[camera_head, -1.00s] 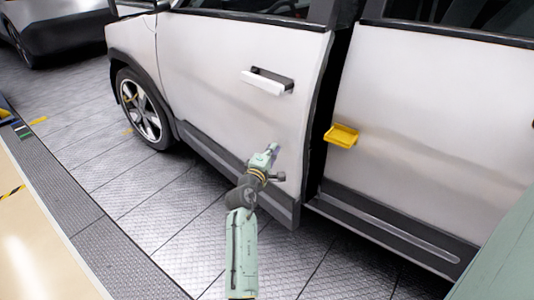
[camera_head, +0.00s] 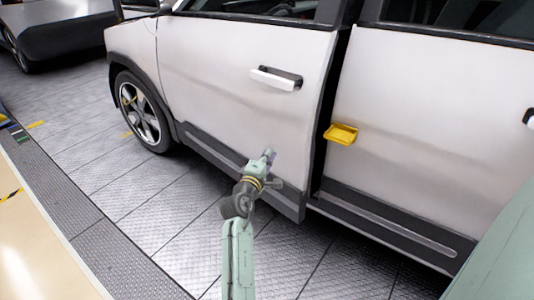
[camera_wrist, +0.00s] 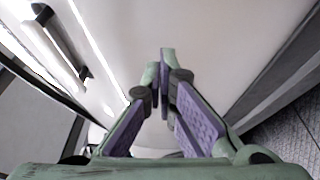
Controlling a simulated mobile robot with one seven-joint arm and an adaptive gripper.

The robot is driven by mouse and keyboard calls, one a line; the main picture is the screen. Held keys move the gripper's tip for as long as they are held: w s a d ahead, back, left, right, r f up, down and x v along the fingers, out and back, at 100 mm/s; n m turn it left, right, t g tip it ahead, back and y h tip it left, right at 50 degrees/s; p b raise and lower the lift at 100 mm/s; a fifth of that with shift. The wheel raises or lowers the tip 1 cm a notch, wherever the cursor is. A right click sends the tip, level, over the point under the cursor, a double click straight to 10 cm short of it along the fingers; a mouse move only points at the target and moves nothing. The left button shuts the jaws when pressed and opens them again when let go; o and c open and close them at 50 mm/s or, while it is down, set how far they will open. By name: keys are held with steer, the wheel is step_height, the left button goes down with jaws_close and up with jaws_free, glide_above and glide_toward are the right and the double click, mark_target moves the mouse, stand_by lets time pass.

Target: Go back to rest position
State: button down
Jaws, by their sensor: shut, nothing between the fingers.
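My gripper (camera_head: 268,156) is at the end of my pale green arm, in front of the lower part of the white car's front door (camera_head: 235,75). In the wrist view my gripper (camera_wrist: 162,55) has its fingertips together, with nothing between them. The purple finger pads show on both sides. The door's handle (camera_head: 276,78) is above the gripper in the head view and at the upper left in the wrist view (camera_wrist: 52,48). The front door stands slightly ajar, with a dark gap at its rear edge.
A yellow tray-like piece (camera_head: 341,134) is fixed at the front edge of the rear door (camera_head: 440,110), right of my gripper. The dark sill (camera_head: 390,230) runs below. A front wheel (camera_head: 140,112) and another car (camera_head: 55,32) are at the left. The textured floor (camera_head: 160,215) is clear.

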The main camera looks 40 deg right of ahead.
steer(key=s, duration=0.8)
steer(key=shift+f+b, duration=0.15)
steer(key=shift+b, duration=0.15)
steer(key=shift+a, duration=0.1)
